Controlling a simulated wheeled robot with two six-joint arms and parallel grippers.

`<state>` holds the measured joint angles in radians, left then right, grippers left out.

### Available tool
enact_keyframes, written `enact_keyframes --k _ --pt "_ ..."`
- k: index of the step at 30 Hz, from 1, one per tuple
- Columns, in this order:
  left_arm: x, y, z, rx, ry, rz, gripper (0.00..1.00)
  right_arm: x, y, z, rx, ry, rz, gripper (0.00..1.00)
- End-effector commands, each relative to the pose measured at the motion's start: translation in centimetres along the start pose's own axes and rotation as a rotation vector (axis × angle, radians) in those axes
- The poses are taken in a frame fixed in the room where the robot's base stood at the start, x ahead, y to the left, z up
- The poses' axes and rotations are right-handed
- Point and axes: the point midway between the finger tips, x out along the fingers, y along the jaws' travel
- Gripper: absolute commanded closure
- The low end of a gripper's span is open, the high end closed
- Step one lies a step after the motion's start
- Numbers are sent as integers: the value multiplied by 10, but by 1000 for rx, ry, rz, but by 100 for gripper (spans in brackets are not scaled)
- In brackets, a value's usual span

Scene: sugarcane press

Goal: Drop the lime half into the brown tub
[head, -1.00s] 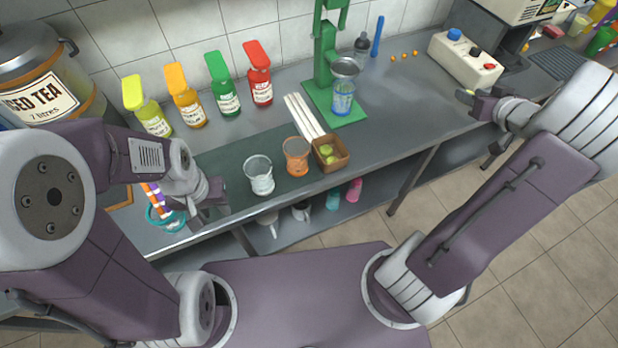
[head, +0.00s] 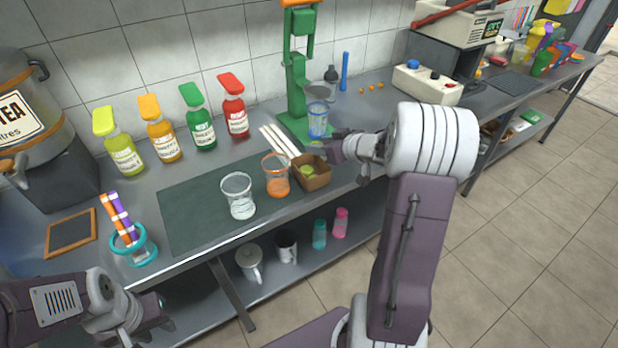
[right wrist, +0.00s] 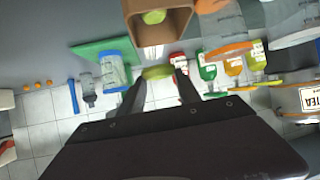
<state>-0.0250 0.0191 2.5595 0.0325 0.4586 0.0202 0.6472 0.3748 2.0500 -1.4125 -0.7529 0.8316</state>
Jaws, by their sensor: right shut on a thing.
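The brown tub (head: 316,181) stands near the front edge of the counter, with a green lime piece (head: 307,170) inside. In the right wrist view the tub (right wrist: 178,30) is at the top, with the lime piece (right wrist: 153,17) in it. My right gripper (head: 328,150) is just behind and above the tub. In the right wrist view its fingers (right wrist: 160,82) are shut on a lime half (right wrist: 157,72), apart from the tub. My left gripper (head: 148,322) is low at the left, in front of the counter; its jaw opening is unclear.
An orange-tinted glass (head: 276,183) and a clear glass (head: 239,204) stand left of the tub. White sticks (head: 281,140) lie behind it. The green press (head: 297,85) with a blue cup (head: 317,120) stands further back. The dark mat (head: 195,210) has free room at left.

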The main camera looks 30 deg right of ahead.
Motion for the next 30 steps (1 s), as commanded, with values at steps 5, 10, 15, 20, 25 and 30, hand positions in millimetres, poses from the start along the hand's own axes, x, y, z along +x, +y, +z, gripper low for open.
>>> enact_keyframes --k 5,10,15,20,25,30 --pt "22 0 2 0 0 0 64 9 1 16 0 1 2 100" --pt "52 -1 6 0 -1 0 64 20 1 37 -1 0 2 100" --pt "75 -2 8 0 -1 0 64 28 1 52 0 0 2 100" --pt "78 -2 8 0 -1 0 64 28 1 52 0 0 2 100" --pt "76 -2 8 0 -1 0 64 28 1 51 0 0 2 100" --pt "76 -2 8 0 0 0 64 28 1 51 1 0 1 35"
